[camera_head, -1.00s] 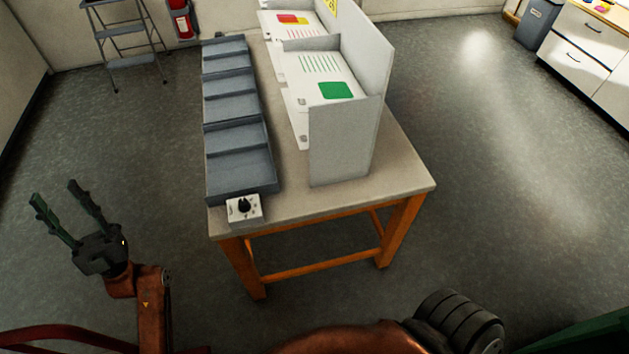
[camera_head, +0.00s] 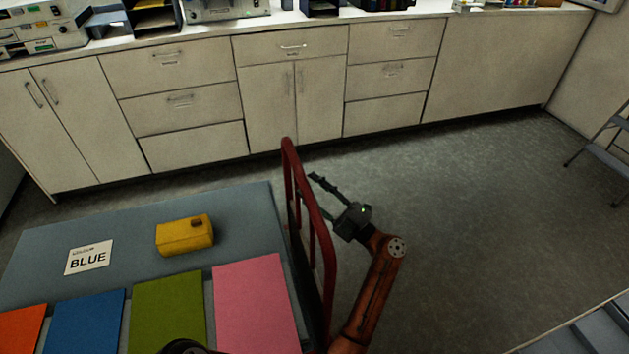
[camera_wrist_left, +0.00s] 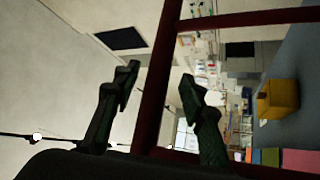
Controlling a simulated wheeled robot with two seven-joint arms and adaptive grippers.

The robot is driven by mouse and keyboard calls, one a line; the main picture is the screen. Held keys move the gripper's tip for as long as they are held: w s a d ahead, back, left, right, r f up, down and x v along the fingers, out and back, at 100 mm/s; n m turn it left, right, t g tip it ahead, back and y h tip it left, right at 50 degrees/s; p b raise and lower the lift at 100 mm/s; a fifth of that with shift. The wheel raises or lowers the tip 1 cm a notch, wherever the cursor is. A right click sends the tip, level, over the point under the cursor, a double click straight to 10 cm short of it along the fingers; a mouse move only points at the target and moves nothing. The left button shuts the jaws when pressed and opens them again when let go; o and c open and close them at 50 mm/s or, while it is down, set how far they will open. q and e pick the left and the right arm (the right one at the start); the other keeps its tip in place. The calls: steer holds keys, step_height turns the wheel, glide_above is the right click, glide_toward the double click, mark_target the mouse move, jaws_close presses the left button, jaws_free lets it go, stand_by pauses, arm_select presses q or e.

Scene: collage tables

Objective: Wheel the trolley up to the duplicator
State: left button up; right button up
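A red tubular frame (camera_head: 326,262), which looks like the trolley's handle, stands upright at the right end of a blue-grey top (camera_head: 130,215). I cannot tell whether the two are joined. My left gripper (camera_head: 312,190) is open, just right of the frame, its fingers pointing at it. In the left wrist view a red bar (camera_wrist_left: 158,75) crosses between the spread fingers; contact cannot be told. A machine with coloured labels (camera_head: 40,38) and a grey machine (camera_head: 225,10) stand on the back counter. I cannot tell which is the duplicator. My right gripper is out of view.
The blue-grey top carries a yellow box (camera_head: 184,236), a BLUE card (camera_head: 89,258) and several coloured sheets, one pink (camera_head: 255,300). Cream cabinets (camera_head: 190,85) line the back. Open floor (camera_head: 460,220) lies to the right, with a stepladder (camera_head: 606,150) at the right edge.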

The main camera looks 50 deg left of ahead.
mark_target(302, 181)
arm_select(q)
steer(key=shift+x, duration=1.9)
steer(key=shift+c, duration=0.6)
steer(key=shift+d, duration=0.1)
jaws_close()
steer(key=shift+f, duration=0.1)
